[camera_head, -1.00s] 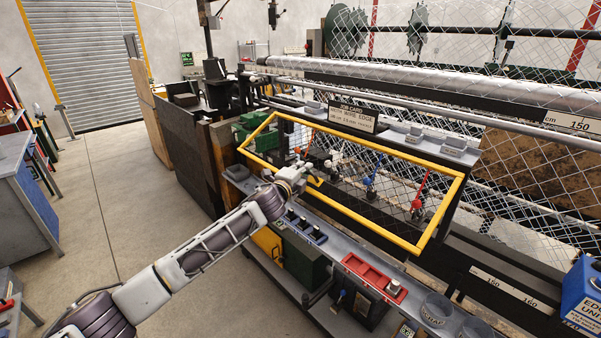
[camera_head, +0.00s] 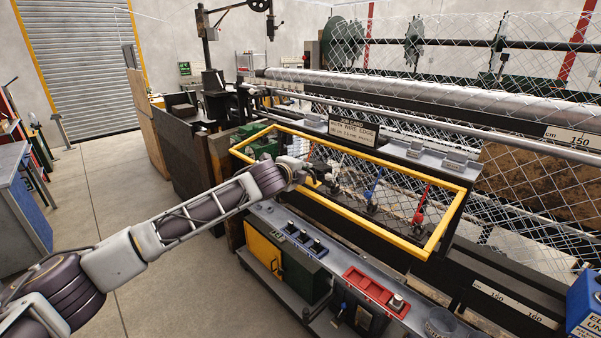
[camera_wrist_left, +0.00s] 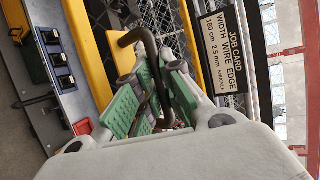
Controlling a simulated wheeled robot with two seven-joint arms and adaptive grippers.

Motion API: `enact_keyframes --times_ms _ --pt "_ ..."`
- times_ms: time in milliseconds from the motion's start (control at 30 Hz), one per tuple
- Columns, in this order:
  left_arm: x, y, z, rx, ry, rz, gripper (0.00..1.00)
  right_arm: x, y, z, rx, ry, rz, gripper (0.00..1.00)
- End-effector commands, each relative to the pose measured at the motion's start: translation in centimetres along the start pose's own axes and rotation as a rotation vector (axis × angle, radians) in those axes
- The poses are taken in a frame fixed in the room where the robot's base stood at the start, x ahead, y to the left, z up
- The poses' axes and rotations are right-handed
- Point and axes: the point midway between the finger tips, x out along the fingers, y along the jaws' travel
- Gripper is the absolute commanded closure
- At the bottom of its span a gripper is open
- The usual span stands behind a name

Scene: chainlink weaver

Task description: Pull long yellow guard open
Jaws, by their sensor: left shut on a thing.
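The long yellow guard (camera_head: 380,231) is a rectangular yellow frame with wire mesh, slanting across the front of the machine in the head view. Its yellow bars (camera_wrist_left: 91,55) also show in the wrist view. My left gripper (camera_head: 324,174) is at the guard, left of its middle, with the arm coming in from the left. In the wrist view the green-padded fingers (camera_wrist_left: 150,100) are shut on a dark bent handle (camera_wrist_left: 149,52), which passes between them. My right gripper is out of view.
A job card (camera_head: 353,130) stands above the guard's back edge. Red (camera_head: 419,215) and blue (camera_head: 374,188) parts sit behind the mesh. A shelf with black knobs (camera_head: 303,236) and a red tray (camera_head: 369,288) lies below. Open floor (camera_head: 150,190) is on the left.

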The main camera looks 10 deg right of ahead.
Motion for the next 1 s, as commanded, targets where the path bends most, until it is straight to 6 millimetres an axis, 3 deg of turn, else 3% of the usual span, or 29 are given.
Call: enact_keyframes --times_ms 33,600,633,700,1000 --pt "-0.34 -1.53 0.12 0.001 0.001 -0.016 1.0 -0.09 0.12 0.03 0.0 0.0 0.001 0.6" --pt "-0.46 -1.83 0.15 0.008 0.0 -0.002 1.0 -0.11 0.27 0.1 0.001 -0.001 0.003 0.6" --pt "-0.46 -1.83 0.15 0.008 0.0 -0.002 0.89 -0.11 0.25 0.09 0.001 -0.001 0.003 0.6" --pt "-0.46 -1.81 0.15 0.008 0.0 -0.001 0.81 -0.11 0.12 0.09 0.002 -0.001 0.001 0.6" --pt "-0.39 -1.4 0.12 0.009 0.0 0.006 0.81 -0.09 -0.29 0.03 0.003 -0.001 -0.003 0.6"
